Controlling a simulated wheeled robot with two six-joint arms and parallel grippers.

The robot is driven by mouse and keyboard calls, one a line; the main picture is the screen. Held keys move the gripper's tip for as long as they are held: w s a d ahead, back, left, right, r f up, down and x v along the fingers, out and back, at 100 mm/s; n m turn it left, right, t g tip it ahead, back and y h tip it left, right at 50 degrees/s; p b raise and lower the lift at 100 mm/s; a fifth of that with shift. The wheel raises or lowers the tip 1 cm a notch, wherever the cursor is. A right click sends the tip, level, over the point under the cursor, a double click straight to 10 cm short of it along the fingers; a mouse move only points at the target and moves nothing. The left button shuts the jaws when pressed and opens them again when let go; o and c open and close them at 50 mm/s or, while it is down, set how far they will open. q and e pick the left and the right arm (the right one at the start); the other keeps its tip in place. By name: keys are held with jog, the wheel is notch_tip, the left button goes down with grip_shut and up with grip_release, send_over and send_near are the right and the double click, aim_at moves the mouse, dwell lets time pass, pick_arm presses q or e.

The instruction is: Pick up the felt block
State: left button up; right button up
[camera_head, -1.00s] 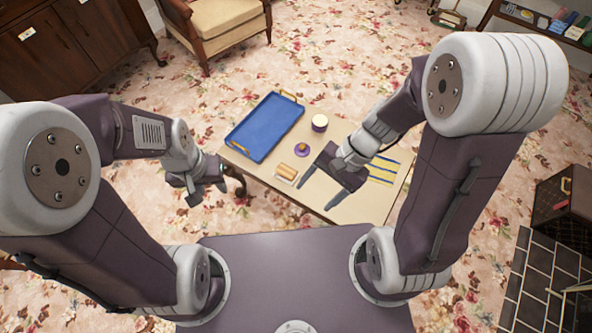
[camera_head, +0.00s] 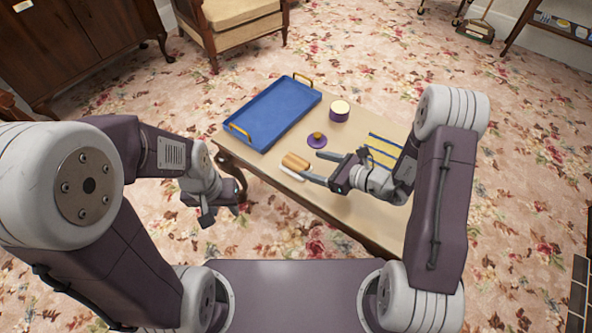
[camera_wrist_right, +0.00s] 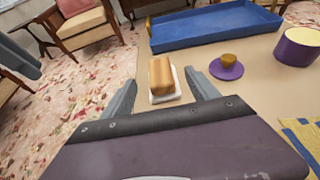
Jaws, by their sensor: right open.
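The felt block (camera_head: 296,161) is a small tan block lying near the table's front-left edge, with a white strip (camera_head: 291,174) along its near side. In the right wrist view the block (camera_wrist_right: 161,72) rests on or against a white flat piece (camera_wrist_right: 165,97); I cannot tell if they are joined. My right gripper (camera_head: 311,166) is open and empty, just right of the block. In its wrist view the block appears ahead, between the fingers, not gripped. My left gripper (camera_head: 220,211) hangs left of the table, away from the block; its jaw opening is unclear.
On the table (camera_head: 345,208) are a blue tray (camera_head: 262,142) with yellow handles, a purple candle pot (camera_head: 339,111), a purple disc with an orange knob (camera_head: 317,140) and a yellow-and-blue striped cloth (camera_head: 381,155). An armchair (camera_head: 240,45) stands behind.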

aim_at(300, 163)
jog(key=x, duration=0.3)
jog(key=shift+f+b, duration=0.1)
jog(key=shift+b, duration=0.3)
jog(key=b+x, duration=0.1)
jog(key=x, duration=0.1)
jog(key=f+b+x, duration=0.1)
jog(key=x, duration=0.1)
jog(key=shift+a+f+b, duration=0.1)
jog(key=shift+a+b, duration=0.05)
jog(key=shift+b, duration=0.2)
jog(key=shift+w+a, duration=0.15)
jog(key=shift+a, duration=0.05)
jog(key=c, duration=1.5)
jog(key=shift+o, duration=0.2)
notch_tip(300, 163, up, 5)
jog(key=p, duration=0.3)
jog(key=shift+f, duration=0.2)
jog(key=w+r+p, duration=0.4)
jog(key=w+r, duration=0.2)
jog(key=w, duration=0.5)
jog(key=shift+w+a+r, duration=0.3)
jog(key=shift+a, duration=0.2)
